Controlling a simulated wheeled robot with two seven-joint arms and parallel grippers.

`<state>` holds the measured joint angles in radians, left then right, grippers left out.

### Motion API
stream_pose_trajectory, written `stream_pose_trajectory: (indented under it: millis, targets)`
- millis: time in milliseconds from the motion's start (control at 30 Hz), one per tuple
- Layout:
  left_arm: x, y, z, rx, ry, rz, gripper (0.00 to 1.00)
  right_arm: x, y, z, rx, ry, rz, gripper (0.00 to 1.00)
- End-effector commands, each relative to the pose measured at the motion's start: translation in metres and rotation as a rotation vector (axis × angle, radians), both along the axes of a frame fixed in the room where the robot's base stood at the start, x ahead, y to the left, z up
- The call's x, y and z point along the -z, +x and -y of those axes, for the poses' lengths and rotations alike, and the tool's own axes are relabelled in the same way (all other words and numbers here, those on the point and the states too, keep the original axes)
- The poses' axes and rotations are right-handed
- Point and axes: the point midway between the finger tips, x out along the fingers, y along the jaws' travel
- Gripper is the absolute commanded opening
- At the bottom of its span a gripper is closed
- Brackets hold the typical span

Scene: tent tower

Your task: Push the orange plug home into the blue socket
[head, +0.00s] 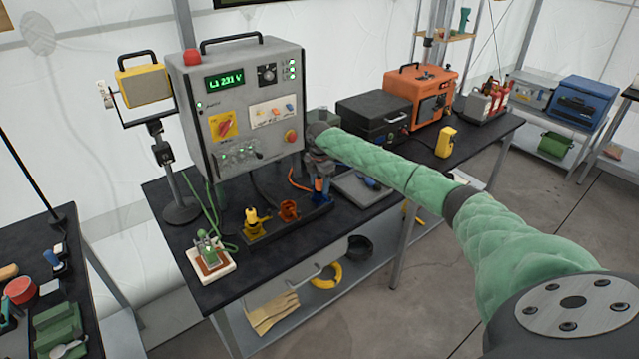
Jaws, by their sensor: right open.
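The blue socket (321,198) stands at the right end of a dark strip on the black bench, in front of the grey control box. An orange cable (298,182) runs down from behind and ends beside the blue socket. The orange plug itself is too small and too covered by my gripper to make out clearly; I cannot tell how deep it sits. My right gripper (319,171) points down just above the blue socket, its jaws open. Whether its fingers touch anything is hidden. My left gripper is not in view.
The grey control box (245,105) rises behind. A grey tray (358,186) lies to the right. A small green-topped device (209,254) sits at the bench's front left.

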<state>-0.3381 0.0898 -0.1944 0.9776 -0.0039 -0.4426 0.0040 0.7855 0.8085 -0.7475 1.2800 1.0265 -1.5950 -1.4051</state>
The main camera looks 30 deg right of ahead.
Motion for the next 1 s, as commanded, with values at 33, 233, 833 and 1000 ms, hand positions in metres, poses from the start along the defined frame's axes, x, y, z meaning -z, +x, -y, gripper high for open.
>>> stream_pose_trajectory:
  millis: [33, 233, 833, 1000]
  targets:
    - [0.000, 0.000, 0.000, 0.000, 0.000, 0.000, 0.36, 0.000, 0.000, 0.000, 0.000, 0.000, 0.000, 0.52]
    - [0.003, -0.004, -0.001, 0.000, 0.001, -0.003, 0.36, 0.000, 0.000, 0.000, 0.000, 0.000, 0.000, 0.52]
    - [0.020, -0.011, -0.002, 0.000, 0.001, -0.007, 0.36, -0.019, 0.000, 0.001, -0.001, -0.001, 0.001, 0.52]
    - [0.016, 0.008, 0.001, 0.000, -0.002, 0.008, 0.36, -0.039, 0.001, 0.000, 0.000, 0.000, 0.002, 0.52]
